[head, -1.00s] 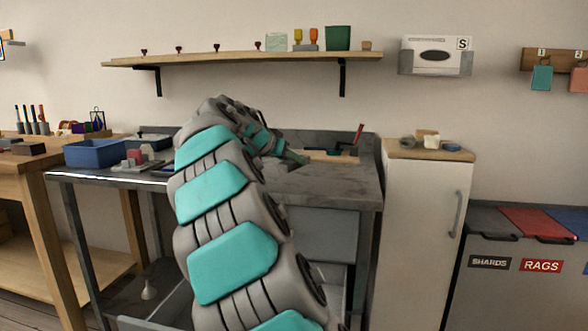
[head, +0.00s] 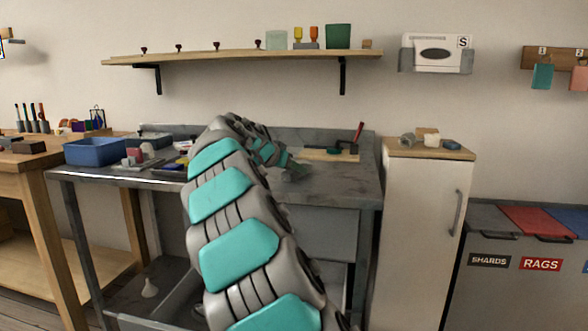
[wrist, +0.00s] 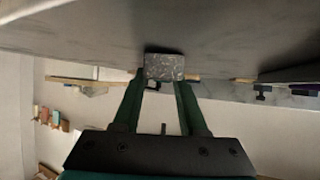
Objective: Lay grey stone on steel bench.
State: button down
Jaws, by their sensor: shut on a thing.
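The grey stone (wrist: 164,66) is a small speckled block between the two fingertips of my gripper (wrist: 162,80) in the wrist view. My gripper is shut on it. The steel bench (head: 335,182) stands ahead in the head view, and its grey top fills the upper part of the wrist view (wrist: 80,22). My gripper (head: 293,168) is low over the right half of the bench top, reaching from behind my arm. The stone is very close to the top; I cannot tell whether it touches. In the head view the stone is too small to make out clearly.
A white cabinet (head: 425,225) stands to the right. The bench's front right is bare.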

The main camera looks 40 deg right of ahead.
jog(key=shift+f+b, duration=0.25)
jog(key=shift+b, duration=0.05)
jog(key=shift+c, duration=2.2)
grip_release()
jog(key=shift+r, duration=0.1)
jog(key=shift+r, duration=0.15)
jog(key=shift+a+r+p, duration=0.15)
jog(key=shift+a+p, duration=0.05)
jog(key=shift+p, duration=0.1)
jog(key=v, duration=1.1)
jog(key=shift+s+a+r, duration=0.1)
jog(key=shift+s+a, duration=0.05)
jog(key=shift+a, duration=0.1)
